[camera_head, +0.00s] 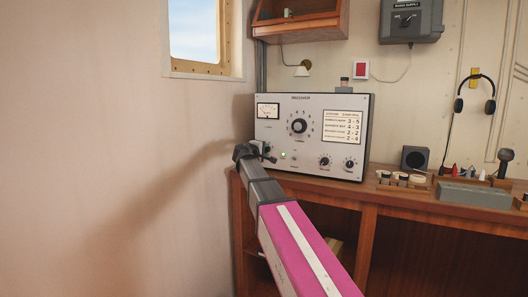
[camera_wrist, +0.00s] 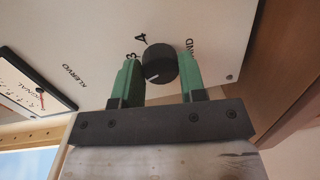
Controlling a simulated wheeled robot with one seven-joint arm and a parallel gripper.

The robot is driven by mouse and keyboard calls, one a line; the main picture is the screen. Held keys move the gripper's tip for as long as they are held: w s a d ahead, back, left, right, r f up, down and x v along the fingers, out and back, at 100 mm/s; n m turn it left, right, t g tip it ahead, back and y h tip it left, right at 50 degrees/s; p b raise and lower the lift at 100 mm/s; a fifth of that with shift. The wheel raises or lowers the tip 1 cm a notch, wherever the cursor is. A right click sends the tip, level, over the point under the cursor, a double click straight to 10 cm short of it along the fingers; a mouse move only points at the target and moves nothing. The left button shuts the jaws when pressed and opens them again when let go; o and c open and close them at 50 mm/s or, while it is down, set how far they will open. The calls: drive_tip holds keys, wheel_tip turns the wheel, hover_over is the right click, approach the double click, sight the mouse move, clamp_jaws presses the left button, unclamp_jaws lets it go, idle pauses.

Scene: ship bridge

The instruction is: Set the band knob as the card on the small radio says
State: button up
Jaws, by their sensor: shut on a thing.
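The grey receiver (camera_head: 287,170) stands on the wooden counter at the left. My gripper (camera_head: 262,153) is at the lower left of its front panel and hides the knob there. In the wrist view my gripper (camera_wrist: 161,78) has its green fingers on either side of the black band knob (camera_wrist: 160,62) and is shut on it. The numbers 3 and 4 and part of the label BAND show beside the knob. A pale mark shows on the knob's edge. The receiver's printed card (camera_head: 342,127) lists number pairs. I cannot tell which card belongs to a small radio.
A small black box (camera_head: 415,158) stands right of the receiver. Dark-topped round pieces (camera_head: 402,178) and a grey block (camera_head: 474,195) lie further along the counter (camera_head: 440,210). Headphones (camera_head: 474,93) hang on the wall. A bare wall (camera_head: 190,150) is close at the left.

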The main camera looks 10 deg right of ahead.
drive_tip(key=m, duration=0.4)
drive_tip(key=shift+s+f+y, duration=0.1)
drive_tip(key=shift+y, duration=0.2)
drive_tip(key=shift+f+m+t+y, duration=0.1)
drive_tip(key=shift+m+t+y, duration=0.3)
drive_tip(key=shift+m, duration=2.5)
drive_tip(key=shift+f+m+t+y, duration=0.1)
drive_tip(key=shift+m+t+y, duration=0.3)
drive_tip(key=shift+m, duration=2.5)
drive_tip(key=o, duration=0.9)
drive_tip(key=shift+r, duration=0.1)
drive_tip(key=v, duration=1)
drive_tip(key=shift+s+a, duration=0.2)
drive_tip(key=shift+s, duration=0.15)
